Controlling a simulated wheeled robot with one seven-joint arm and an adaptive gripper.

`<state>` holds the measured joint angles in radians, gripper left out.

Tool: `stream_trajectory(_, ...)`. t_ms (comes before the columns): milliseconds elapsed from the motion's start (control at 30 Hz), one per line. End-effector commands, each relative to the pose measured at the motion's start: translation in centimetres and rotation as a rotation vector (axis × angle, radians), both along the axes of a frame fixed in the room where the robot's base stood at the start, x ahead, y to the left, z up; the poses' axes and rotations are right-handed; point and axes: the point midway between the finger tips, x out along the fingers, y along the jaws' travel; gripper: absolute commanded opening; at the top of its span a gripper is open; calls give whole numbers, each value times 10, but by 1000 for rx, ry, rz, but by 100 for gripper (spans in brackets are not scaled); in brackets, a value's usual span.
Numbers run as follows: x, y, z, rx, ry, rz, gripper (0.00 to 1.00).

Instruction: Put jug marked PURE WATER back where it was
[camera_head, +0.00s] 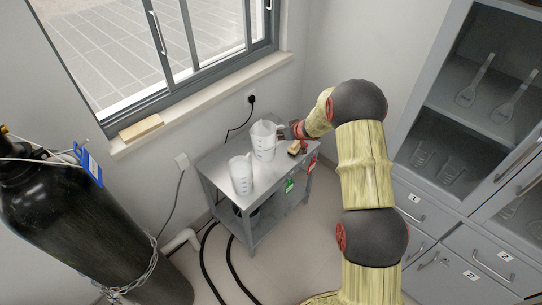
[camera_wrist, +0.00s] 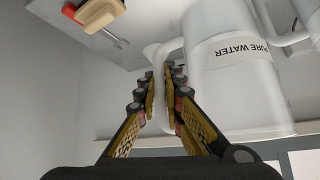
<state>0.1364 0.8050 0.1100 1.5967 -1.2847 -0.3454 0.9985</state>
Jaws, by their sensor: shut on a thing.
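The jug marked PURE WATER (camera_wrist: 225,75) is white and translucent, with its label readable in the wrist view. In the head view I take it to be the rear jug (camera_head: 264,142) at the grey metal cart (camera_head: 217,166). My gripper (camera_wrist: 163,100) is shut on this jug's handle, with one finger on each side. It also shows in the head view (camera_head: 287,132), at the right side of the jug. The jug looks upright. I cannot tell whether its base touches the cart top.
A second white jug (camera_head: 241,175) stands on the cart, in front and to the left. A small yellow block with a red part (camera_head: 297,147) lies at the cart's right side. A black gas cylinder (camera_head: 80,235) is at left, and a glassware cabinet (camera_head: 470,130) at right.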

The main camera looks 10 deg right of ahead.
Motion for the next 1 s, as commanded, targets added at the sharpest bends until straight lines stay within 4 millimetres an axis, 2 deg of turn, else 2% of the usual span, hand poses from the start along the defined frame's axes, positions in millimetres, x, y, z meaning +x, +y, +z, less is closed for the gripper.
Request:
stream_trajectory(33, 0, 0, -12, 2, 1, -1, 0)
stream_trajectory(200, 0, 0, -43, 3, 1, -1, 0)
stream_trajectory(467, 1, 0, -63, 2, -1, -2, 0)
stream_trajectory(633, 0, 0, -87, 2, 0, -2, 0)
stream_trajectory(1000, 1, 0, -90, 1, -2, -1, 0)
